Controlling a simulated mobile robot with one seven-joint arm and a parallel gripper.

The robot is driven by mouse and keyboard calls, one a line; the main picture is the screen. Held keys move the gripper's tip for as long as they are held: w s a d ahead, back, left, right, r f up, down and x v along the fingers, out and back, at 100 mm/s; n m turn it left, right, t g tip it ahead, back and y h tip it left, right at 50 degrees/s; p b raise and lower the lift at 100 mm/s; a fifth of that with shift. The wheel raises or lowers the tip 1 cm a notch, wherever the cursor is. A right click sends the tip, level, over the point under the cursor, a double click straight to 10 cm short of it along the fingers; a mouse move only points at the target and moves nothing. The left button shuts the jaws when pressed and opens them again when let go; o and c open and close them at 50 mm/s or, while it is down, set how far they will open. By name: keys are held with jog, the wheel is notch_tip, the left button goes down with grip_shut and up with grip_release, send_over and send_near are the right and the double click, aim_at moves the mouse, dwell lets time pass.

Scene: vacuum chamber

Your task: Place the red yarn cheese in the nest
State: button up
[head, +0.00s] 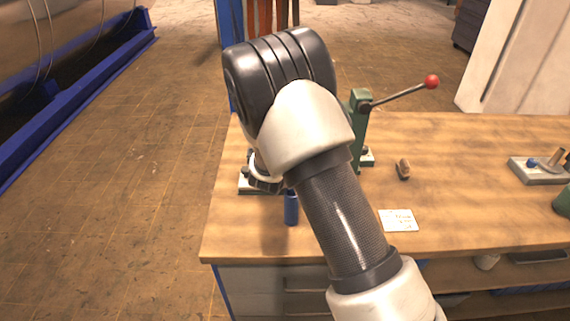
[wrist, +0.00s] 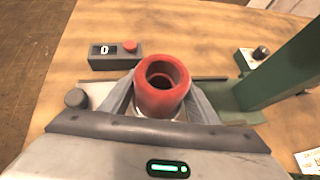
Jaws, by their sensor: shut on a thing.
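The red yarn cheese (wrist: 162,88), a short red cylinder with a round hole in its top, is in the middle of the wrist view. My gripper (wrist: 160,98) is shut on it, one grey finger on each side. The cheese looks upright and is over the pale base plate (wrist: 98,92) of the green press. I cannot make out the nest; the cheese and my gripper cover the area below. I cannot tell whether the cheese touches anything beneath. In the head view my arm hides the cheese and most of my gripper.
The green press (head: 359,125) with its red-knobbed lever (head: 431,82) stands close right of my gripper. A counter box with a red button (wrist: 115,56) is beyond the cheese. A blue cylinder (head: 291,208), a white card (head: 398,220) and a small brown piece (head: 403,169) are on the bench.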

jog(key=o, duration=1.2)
jog(key=shift+r+p, duration=0.15)
jog(key=shift+p, duration=0.2)
jog(key=v, duration=1.2)
jog(key=s+d+r+m+g+h, duration=0.1)
jog(key=s+d+r+m+h, duration=0.15)
jog(key=d+r+m, duration=0.85)
jog(key=s+d+r+m+g+h, duration=0.2)
jog(key=s+d+r+m+g, duration=0.15)
jog(key=s+d+m, duration=0.55)
jog(key=s+a+r+m+y, duration=0.1)
jog(key=s+m+y, duration=0.1)
jog(key=s+m, duration=0.2)
jog(key=s+a+r+m+y, duration=0.2)
jog(key=s+m, duration=0.3)
jog(key=s, duration=0.2)
jog(key=s+a+r+m+g+y, duration=0.1)
jog(key=s+a+r+m+y, duration=0.1)
jog(key=s+m, duration=0.2)
jog(key=shift+s+m+y, duration=0.35)
jog(key=shift+s+m, duration=0.05)
jog(key=shift+s, duration=0.3)
